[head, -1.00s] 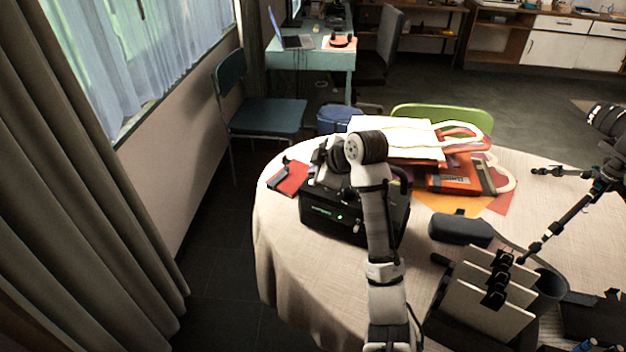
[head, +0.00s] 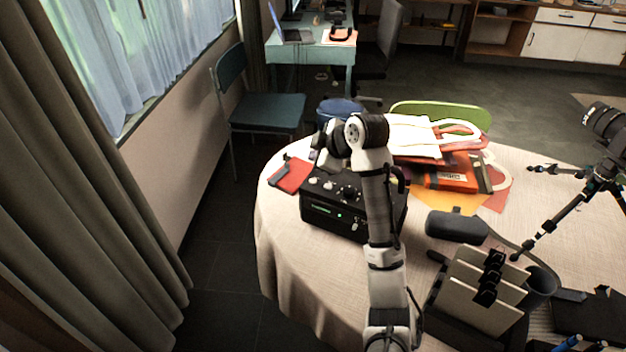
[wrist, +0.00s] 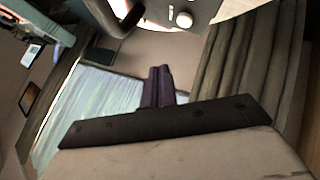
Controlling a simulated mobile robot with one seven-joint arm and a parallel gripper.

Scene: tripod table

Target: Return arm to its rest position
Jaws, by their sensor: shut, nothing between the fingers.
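My arm rises from the bottom of the head view, bends at a dark joint above the black box on the table, and folds to the left. My gripper is mostly hidden behind the arm's wrist in the head view. In the wrist view its two dark fingers (wrist: 158,87) are together with nothing between them. Beyond them are the window curtain (wrist: 95,100) and the grey drape (wrist: 238,65).
The black box (head: 335,215) with knobs stands under my forearm on the round table (head: 285,255). Bags and folders (head: 455,172) lie behind it. A clipped card stand (head: 478,290) and a camera tripod (head: 560,215) are to the right. A chair (head: 265,108) stands behind left.

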